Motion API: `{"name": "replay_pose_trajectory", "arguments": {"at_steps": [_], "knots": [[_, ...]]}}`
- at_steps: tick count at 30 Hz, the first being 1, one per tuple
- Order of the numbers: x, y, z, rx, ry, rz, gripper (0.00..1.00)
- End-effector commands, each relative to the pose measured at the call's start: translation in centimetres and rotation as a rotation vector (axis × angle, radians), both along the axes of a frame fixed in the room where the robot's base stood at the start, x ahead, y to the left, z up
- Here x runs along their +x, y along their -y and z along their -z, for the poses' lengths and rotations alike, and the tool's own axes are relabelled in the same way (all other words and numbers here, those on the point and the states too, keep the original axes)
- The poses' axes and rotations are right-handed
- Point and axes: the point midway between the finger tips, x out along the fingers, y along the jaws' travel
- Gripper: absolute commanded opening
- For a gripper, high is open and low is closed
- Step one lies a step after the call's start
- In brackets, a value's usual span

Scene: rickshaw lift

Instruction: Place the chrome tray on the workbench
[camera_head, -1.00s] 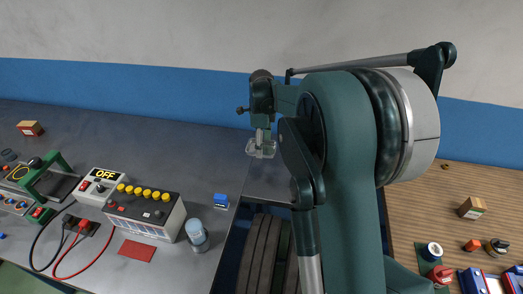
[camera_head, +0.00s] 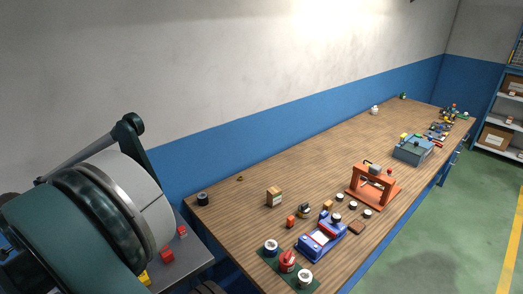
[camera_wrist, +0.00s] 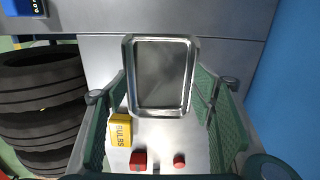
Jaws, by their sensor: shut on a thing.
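The chrome tray (camera_wrist: 160,74) shows in the wrist view as a shallow rectangular tray with a shiny raised rim. My gripper (camera_wrist: 162,90) has a green finger on either side of it and is shut on the tray. Grey metal surface shows around the tray; I cannot tell how high above it the tray is held. In the head view, the workbench (camera_head: 238,215) with a wooden top runs from the lower middle to the back right. The tray and my gripper's fingers are out of the head view.
Tyres (camera_wrist: 40,100) are stacked at left. On the workbench are an orange press (camera_head: 372,187) and a blue device (camera_head: 321,236). Its back middle is fairly clear.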

Motion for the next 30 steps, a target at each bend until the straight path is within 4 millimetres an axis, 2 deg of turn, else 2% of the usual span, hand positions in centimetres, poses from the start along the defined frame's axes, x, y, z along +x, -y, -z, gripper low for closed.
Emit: {"name": "replay_pose_trajectory", "arguments": {"at_steps": [8, 14, 20, 30], "knots": [[0.5, 0.3, 0.0, 0.000, 0.000, 0.006, 0.37], [2.9, 1.8, 0.0, 0.000, 0.000, 0.034, 0.37], [7.4, 4.9, 0.0, 0.000, 0.000, 0.089, 0.37], [16.7, 12.7, 0.1, 0.000, 0.000, 0.211, 0.37]]}}
